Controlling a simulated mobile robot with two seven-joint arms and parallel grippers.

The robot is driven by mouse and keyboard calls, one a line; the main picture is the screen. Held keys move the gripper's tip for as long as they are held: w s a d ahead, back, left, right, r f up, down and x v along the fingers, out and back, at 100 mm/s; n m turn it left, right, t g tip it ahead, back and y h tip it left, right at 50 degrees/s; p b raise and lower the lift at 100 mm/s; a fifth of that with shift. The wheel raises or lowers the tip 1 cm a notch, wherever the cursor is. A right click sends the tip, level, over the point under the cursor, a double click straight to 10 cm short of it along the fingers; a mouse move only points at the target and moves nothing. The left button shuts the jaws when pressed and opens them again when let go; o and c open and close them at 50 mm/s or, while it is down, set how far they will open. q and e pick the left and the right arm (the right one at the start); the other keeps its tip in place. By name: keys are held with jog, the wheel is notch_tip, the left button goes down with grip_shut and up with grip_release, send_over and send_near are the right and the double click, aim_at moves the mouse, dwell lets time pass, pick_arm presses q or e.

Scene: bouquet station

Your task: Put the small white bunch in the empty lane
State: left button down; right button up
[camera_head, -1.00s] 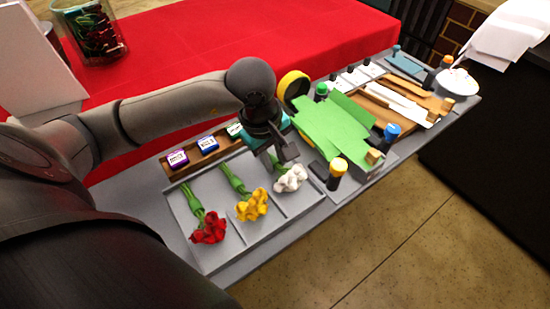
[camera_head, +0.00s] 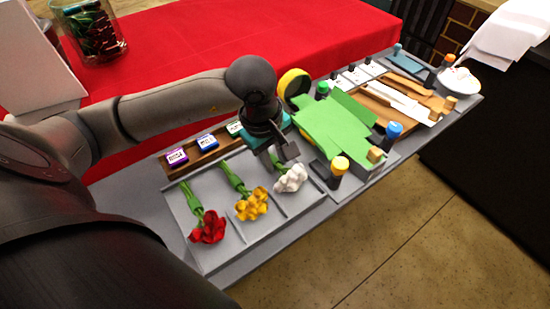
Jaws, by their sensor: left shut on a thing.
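The small white bunch (camera_head: 291,179) is at the right lane of the grey tray (camera_head: 222,255), its white heads toward the tray's front. My left gripper (camera_head: 284,160) is over the back of that lane, pointing down, shut on the bunch's stems, which it mostly hides. I cannot tell whether the bunch touches the tray. A red bunch (camera_head: 208,228) lies in the left lane and a yellow bunch (camera_head: 251,205) in the middle lane. My right gripper is not in view.
A wooden rack with purple (camera_head: 177,157), blue (camera_head: 206,142) and green-white labelled blocks stands behind the tray. A red cloth (camera_head: 200,45) covers the table behind.

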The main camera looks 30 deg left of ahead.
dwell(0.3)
pick_arm(q)
jog(key=c, duration=0.6)
grip_release()
jog(key=shift+o, duration=0.2)
jog(key=o, duration=0.3)
jog(key=shift+o, duration=0.2)
jog(key=shift+r+p, duration=2.15)
jog(key=shift+r, duration=1.35)
